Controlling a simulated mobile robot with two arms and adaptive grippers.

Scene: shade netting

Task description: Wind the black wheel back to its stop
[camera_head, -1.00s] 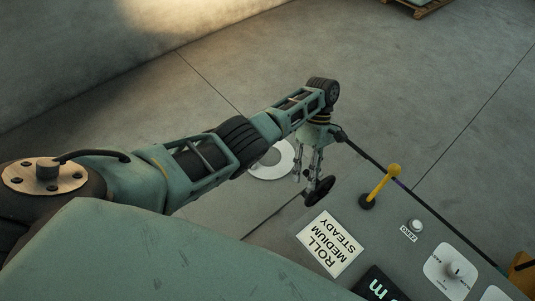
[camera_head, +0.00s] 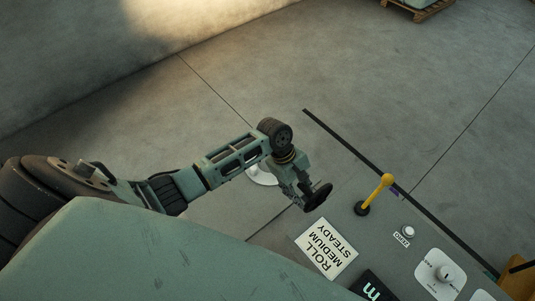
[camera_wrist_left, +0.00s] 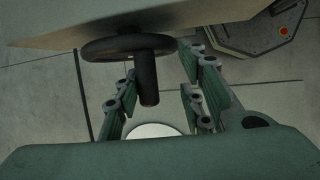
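The black wheel (camera_head: 320,196) stands on the left edge of the grey console in the head view. In the left wrist view the wheel (camera_wrist_left: 112,48) shows from close by, with its dark handle (camera_wrist_left: 148,82) sticking out toward me. My left gripper (camera_head: 303,199) is tilted toward the wheel, right beside it. In the left wrist view the fingers of my left gripper (camera_wrist_left: 160,70) are apart, with the handle between them in the picture. I see no clear contact with either finger. My right gripper is not in view.
The console top carries a yellow lever (camera_head: 376,193), a "ROLL MEDIUM STEADY" label (camera_head: 326,248), a zero button (camera_head: 407,231) and a dial (camera_head: 440,273). A white disc (camera_head: 262,177) lies left of the wheel, partly behind my arm. Open concrete floor lies beyond.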

